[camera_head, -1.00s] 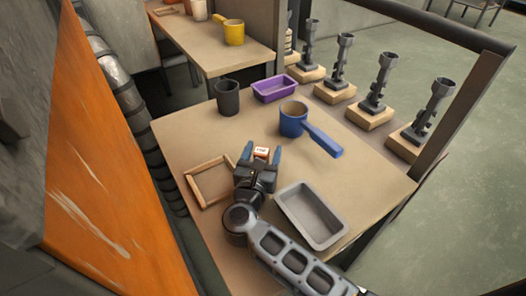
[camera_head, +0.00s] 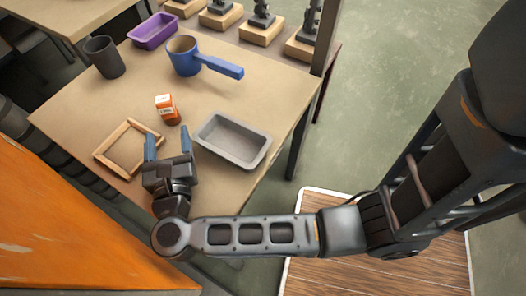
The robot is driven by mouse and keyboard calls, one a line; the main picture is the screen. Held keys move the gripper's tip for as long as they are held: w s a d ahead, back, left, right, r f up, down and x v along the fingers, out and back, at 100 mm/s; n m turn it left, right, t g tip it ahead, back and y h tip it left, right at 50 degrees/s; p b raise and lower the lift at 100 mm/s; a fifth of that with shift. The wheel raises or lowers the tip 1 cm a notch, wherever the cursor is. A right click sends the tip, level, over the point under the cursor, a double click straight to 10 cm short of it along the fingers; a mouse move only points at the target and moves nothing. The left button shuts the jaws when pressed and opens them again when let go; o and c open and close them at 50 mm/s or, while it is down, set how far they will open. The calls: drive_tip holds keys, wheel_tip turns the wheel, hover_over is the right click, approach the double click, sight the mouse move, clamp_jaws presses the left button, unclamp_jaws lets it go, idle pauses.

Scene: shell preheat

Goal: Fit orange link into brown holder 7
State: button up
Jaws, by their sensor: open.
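A small orange block with a white label (camera_head: 167,109), which seems to be the orange link, stands on the table in the head view. A square wooden frame (camera_head: 103,152), perhaps the brown holder, lies open and empty to its lower left; I see no number on it. My gripper (camera_head: 168,140) is open, its two blue fingers pointing toward the block. The block is just beyond the fingertips, with a gap between. The right side of the frame is close to the left finger.
A grey tray (camera_head: 233,140) lies right of my gripper. A blue pan (camera_head: 184,56), a dark cup (camera_head: 104,57) and a purple tray (camera_head: 153,31) stand farther back. Several dark posts on wooden bases (camera_head: 261,31) stand behind the table (camera_head: 230,98). The table's middle is clear.

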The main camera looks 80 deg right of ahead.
drive_tip(key=s+r+n+t, duration=0.1)
drive_tip(key=s+n, duration=0.1)
drive_tip(key=n, duration=0.1)
drive_tip(key=s+r+n+t, duration=0.1)
drive_tip(key=s+n+t, duration=0.1)
drive_tip(key=n, duration=0.1)
drive_tip(key=s+r+n+t, duration=0.1)
drive_tip(key=s+n, duration=0.2)
drive_tip(key=shift+s+a+r+t+y, duration=0.1)
drive_tip(key=shift+a+r+t+y, duration=0.2)
drive_tip(key=shift+t, duration=0.1)
drive_tip(key=s+a+r+m+y, duration=0.2)
drive_tip(key=s+m+y, duration=0.5)
drive_tip(key=m, duration=0.9)
drive_tip(key=s+a+r+m+t+y, duration=0.1)
drive_tip(key=s+a+r+m+y, duration=0.2)
drive_tip(key=s+m+y, duration=0.5)
drive_tip(key=s+r+m, duration=0.1)
drive_tip(key=s+m, duration=0.4)
drive_tip(key=m, duration=0.4)
drive_tip(key=shift+a+r+m+t, duration=0.15)
drive_tip(key=shift+a+m+t, duration=0.15)
drive_tip(key=shift+a, duration=0.05)
drive_tip(key=shift+o, duration=0.4)
drive_tip(key=shift+s+n, duration=0.3)
drive_tip(key=shift+n, duration=0.1)
